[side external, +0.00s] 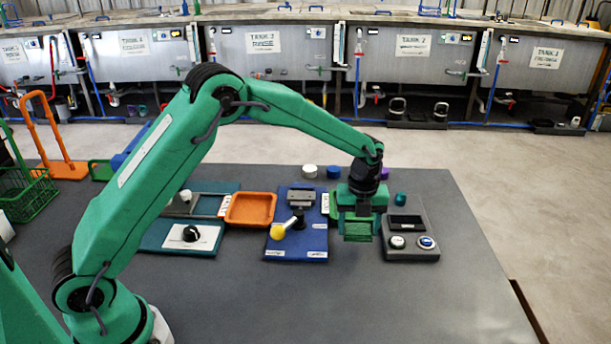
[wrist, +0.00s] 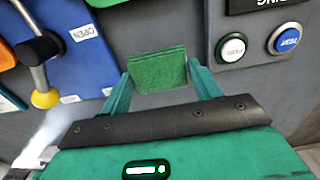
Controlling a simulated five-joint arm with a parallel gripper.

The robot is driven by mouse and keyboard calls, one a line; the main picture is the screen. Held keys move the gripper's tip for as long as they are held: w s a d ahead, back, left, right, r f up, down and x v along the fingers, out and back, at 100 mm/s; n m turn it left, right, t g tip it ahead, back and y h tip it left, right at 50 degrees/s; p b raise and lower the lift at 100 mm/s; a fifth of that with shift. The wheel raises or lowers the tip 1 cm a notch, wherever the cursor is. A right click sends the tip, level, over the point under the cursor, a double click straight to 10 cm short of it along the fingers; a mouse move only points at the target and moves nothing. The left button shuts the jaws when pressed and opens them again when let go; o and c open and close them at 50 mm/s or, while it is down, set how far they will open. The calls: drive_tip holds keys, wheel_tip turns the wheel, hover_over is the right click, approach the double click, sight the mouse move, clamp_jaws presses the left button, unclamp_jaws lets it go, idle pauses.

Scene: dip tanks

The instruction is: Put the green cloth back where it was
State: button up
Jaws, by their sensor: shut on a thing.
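The green cloth (wrist: 158,70) is a small folded green square. In the wrist view it sits between the two fingers of my gripper (wrist: 160,82), which is shut on it. In the side view the cloth (side external: 358,231) hangs below my gripper (side external: 358,215), between the blue lever panel and the grey button panel. I cannot tell exactly how high it is above the table. The spot where the cloth was before is not marked in these views.
The blue panel (side external: 290,247) with a yellow-knobbed lever (side external: 278,231) is left of my gripper. The grey panel (side external: 410,254) with white and blue buttons is right. An orange tray (side external: 250,209) lies farther left. Several small cylinders stand behind. The front of the table (side external: 360,300) is clear.

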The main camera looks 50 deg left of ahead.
sight(358, 229)
drive_tip(key=shift+f, duration=2)
drive_tip(key=shift+f, duration=0.2)
drive_tip(key=o, duration=0.9)
drive_tip(key=shift+o, duration=0.2)
drive_tip(key=shift+r, duration=0.15)
wheel_tip(358, 229, up, 12)
drive_tip(key=shift+f, duration=0.15)
drive_tip(key=shift+r, duration=0.2)
